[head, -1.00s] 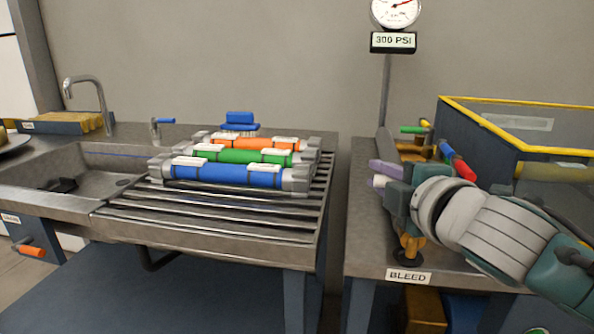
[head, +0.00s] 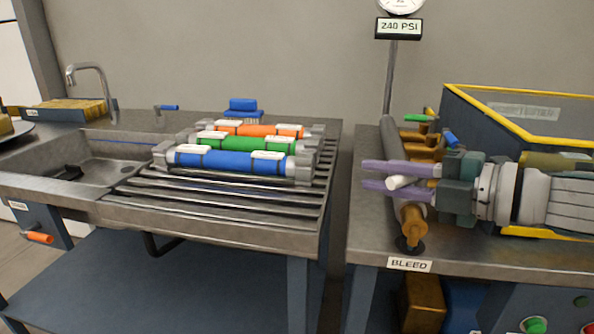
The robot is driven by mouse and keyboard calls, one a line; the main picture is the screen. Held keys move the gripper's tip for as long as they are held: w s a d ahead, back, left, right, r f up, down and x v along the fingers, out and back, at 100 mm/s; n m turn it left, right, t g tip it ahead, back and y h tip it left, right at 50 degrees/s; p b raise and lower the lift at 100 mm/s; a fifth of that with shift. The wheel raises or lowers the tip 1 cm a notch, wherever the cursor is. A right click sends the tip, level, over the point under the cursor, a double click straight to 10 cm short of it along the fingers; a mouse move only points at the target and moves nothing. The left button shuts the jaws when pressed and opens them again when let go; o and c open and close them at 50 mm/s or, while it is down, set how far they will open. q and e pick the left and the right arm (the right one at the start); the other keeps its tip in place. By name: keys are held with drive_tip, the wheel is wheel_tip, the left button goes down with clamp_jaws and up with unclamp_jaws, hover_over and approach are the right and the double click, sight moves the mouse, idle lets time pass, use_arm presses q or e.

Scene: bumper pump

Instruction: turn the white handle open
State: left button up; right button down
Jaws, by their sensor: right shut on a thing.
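The white handle (head: 399,182) sits on the brass bleed valve (head: 413,222) at the front of the right bench, above the BLEED label (head: 409,264). My right gripper (head: 388,178) comes in from the right, with its purple fingers on both sides of the white handle and shut on it. The handle's free end points left; the rest is hidden by the fingers. The pressure display (head: 398,27) above reads 240 PSI. My left gripper is not in view.
Brass fittings with a green handle (head: 417,118) and a blue handle (head: 451,139) stand behind my gripper. A yellow-edged box (head: 515,127) is at the back right. Blue, green and orange cylinders (head: 230,161) lie on the slatted drainer to the left.

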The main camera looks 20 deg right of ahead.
drive_tip(key=shift+s+a+n+g+y+b, duration=0.1)
drive_tip(key=shift+s+n+g+y+b, duration=0.15)
drive_tip(key=shift+n+g+y+b, duration=0.25)
drive_tip(key=c, duration=0.8)
unclamp_jaws()
drive_tip(key=shift+s, duration=0.1)
drive_tip(key=p+v, duration=0.1)
drive_tip(key=v, duration=0.8)
drive_tip(key=shift+s+d, duration=0.25)
drive_tip(key=shift+d, duration=0.05)
